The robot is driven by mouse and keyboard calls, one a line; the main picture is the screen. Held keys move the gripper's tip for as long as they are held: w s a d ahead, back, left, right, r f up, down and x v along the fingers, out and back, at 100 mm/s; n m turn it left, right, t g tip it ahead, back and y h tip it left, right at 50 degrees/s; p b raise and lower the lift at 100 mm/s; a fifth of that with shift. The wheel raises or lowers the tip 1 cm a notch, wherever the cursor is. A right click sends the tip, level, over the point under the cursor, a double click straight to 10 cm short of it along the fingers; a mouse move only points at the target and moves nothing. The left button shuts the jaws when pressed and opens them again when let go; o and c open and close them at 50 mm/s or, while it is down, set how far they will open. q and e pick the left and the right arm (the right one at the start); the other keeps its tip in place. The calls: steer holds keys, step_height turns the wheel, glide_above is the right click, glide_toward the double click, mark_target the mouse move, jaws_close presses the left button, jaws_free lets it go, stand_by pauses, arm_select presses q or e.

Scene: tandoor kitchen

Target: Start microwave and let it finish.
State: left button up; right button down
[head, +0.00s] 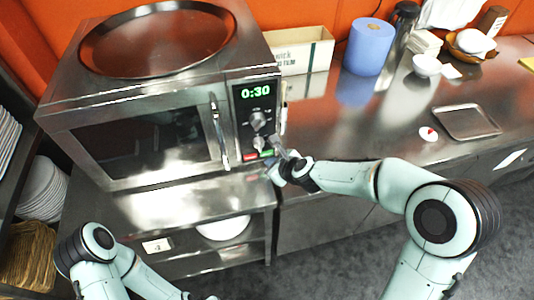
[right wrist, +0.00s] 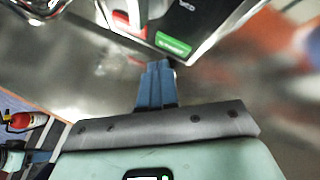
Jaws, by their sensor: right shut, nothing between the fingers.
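The steel microwave (head: 140,140) stands on a steel counter at the left with its door shut. Its display (head: 256,92) reads 0:30 in green. Below the display are a dial (head: 258,120), a red button (head: 251,158) and a green button (head: 267,153). My right gripper (head: 278,152) is shut and empty beside the lower panel. In the right wrist view its blue fingers (right wrist: 158,68) point at the green button (right wrist: 173,46), close to it; I cannot tell whether they touch. The red button (right wrist: 122,24) is to their left. My left arm is at the bottom left, its gripper barely showing, if at all.
A round tray (head: 160,40) lies on the microwave. A film box (head: 303,50), blue roll (head: 369,47), bowls and a steel tray (head: 467,122) stand along the counter to the right. The counter right of the microwave is mostly clear. Shelves with plates (head: 40,190) are at the left.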

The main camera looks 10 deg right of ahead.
steer(key=shift+w, duration=0.1)
arm_select(q)
steer(key=shift+w+r, duration=0.1)
arm_select(e)
steer(key=shift+w, duration=0.35)
